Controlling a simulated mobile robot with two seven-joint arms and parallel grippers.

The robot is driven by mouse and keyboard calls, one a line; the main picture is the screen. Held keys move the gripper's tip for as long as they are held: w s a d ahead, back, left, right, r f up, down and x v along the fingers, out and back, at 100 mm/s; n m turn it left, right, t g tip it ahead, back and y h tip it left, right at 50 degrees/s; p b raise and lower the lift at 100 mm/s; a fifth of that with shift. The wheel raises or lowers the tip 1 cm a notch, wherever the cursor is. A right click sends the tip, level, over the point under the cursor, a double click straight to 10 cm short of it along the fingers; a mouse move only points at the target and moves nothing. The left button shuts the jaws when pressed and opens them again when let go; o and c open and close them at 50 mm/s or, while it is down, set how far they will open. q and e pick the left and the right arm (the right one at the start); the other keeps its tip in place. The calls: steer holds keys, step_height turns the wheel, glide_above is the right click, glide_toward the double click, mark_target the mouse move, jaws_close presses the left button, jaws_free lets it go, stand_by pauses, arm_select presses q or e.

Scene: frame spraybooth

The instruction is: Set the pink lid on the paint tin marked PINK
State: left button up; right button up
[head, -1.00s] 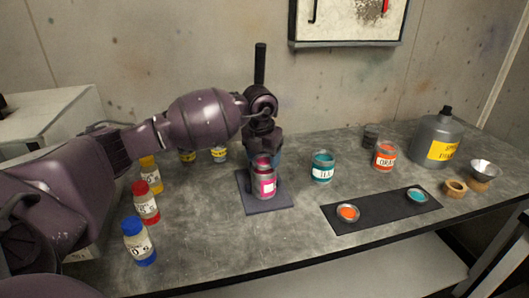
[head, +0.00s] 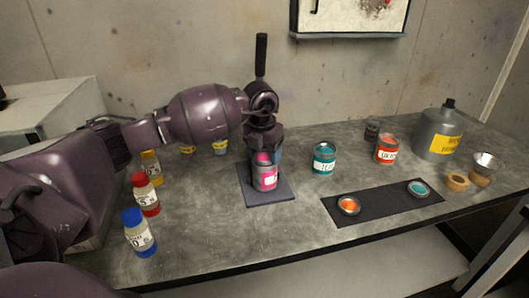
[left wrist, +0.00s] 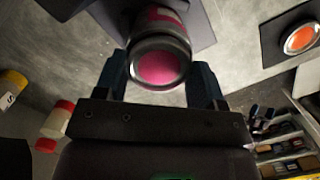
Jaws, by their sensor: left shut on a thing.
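The paint tin (head: 265,181) with a pink label stands upright on a dark square pad in the middle of the bench; its lettering is too small to read. My left gripper (head: 264,153) points down over the tin's mouth, shut on the pink lid (left wrist: 158,68). In the left wrist view its two fingers (left wrist: 160,82) flank the round pink face. The lid also shows as a pink patch in the head view (head: 263,158), at the tin's top. I cannot tell whether it touches the rim. My right gripper is not in view.
A teal tin (head: 324,158) and an orange tin (head: 387,149) stand to the right. A black mat (head: 385,203) holds an orange lid (head: 349,205) and a teal lid (head: 418,189). Several capped bottles, including a blue-capped one (head: 139,233), stand left. A grey jug (head: 438,135) is at back right.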

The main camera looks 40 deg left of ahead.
arm_select(q)
steer(key=shift+s+f, duration=0.1)
steer(key=shift+f, duration=0.25)
steer(key=o, duration=1)
steer(key=shift+f, duration=0.1)
steer(key=shift+c, duration=0.2)
step_height(320, 180, up, 12)
steer(key=s, duration=0.1)
steer(key=shift+s+f+p, duration=0.15)
steer(key=shift+f+p, duration=0.1)
steer(key=shift+p, duration=0.15)
steer(key=shift+d, duration=0.15)
